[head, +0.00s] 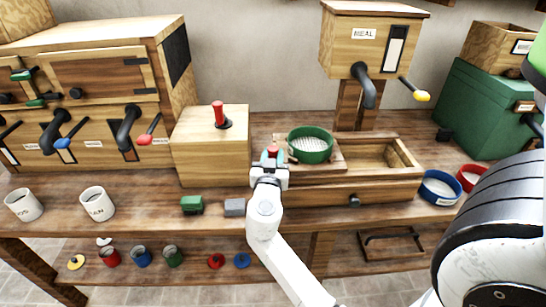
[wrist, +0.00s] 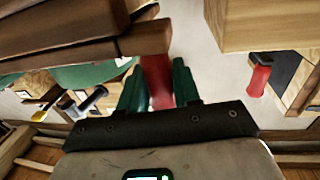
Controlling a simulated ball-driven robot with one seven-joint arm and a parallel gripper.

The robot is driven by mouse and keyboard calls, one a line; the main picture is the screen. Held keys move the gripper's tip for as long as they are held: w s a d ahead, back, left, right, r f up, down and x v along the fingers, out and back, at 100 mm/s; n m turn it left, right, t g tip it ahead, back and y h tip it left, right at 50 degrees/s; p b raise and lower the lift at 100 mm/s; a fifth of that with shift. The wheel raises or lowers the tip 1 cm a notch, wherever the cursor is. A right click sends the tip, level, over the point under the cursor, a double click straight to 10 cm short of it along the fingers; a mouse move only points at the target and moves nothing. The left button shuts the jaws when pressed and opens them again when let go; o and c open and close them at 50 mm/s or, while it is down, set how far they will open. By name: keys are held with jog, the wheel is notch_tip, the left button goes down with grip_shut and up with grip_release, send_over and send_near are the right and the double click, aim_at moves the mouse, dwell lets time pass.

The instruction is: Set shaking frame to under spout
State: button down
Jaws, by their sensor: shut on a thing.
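The shaking frame (head: 337,163) is a wooden slide at the left part of a long wooden trough (head: 400,187), with a green-rimmed sieve (head: 310,158) on it. My gripper (head: 272,158) is at the frame's left end, shut on its red handle; in the wrist view the green fingers (wrist: 160,85) close on the red handle (wrist: 157,80) beside the wood. The dark spout (head: 368,92) bends down from the MEAL box (head: 366,45). The frame and sieve are left of the spout's mouth. My fingers partly hide the handle.
A wooden block with a red lever (head: 218,112) stands close left of my gripper. Blue (head: 440,188) and red (head: 472,177) bowls sit right of the trough. Two white cups stand at the left. The trough's right part is empty.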

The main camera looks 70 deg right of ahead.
aim_at(330, 148)
jog(key=shift+s+d+f+b, duration=0.2)
jog(key=shift+s+b, duration=0.1)
jog(key=shift+s, duration=0.2)
jog(key=s+d+b, duration=0.1)
jog(key=s+d, duration=0.1)
jog(key=s, duration=0.2)
jog(key=s+d+b, duration=0.1)
jog(key=s+d, duration=0.1)
jog(key=s, duration=0.3)
jog(key=s+d+b, duration=0.1)
jog(key=s, duration=0.4)
jog(key=shift+s+d+r, duration=0.1)
jog(key=shift+d+r, duration=0.05)
jog(key=shift+d, duration=0.25)
jog(key=c, duration=1)
grip_release()
jog(key=shift+s, duration=0.15)
jog(key=shift+o, duration=0.3)
jog(key=shift+a+b, duration=0.4)
jog(key=shift+b, duration=0.05)
jog(key=b+v, duration=0.3)
jog(key=v, duration=0.7)
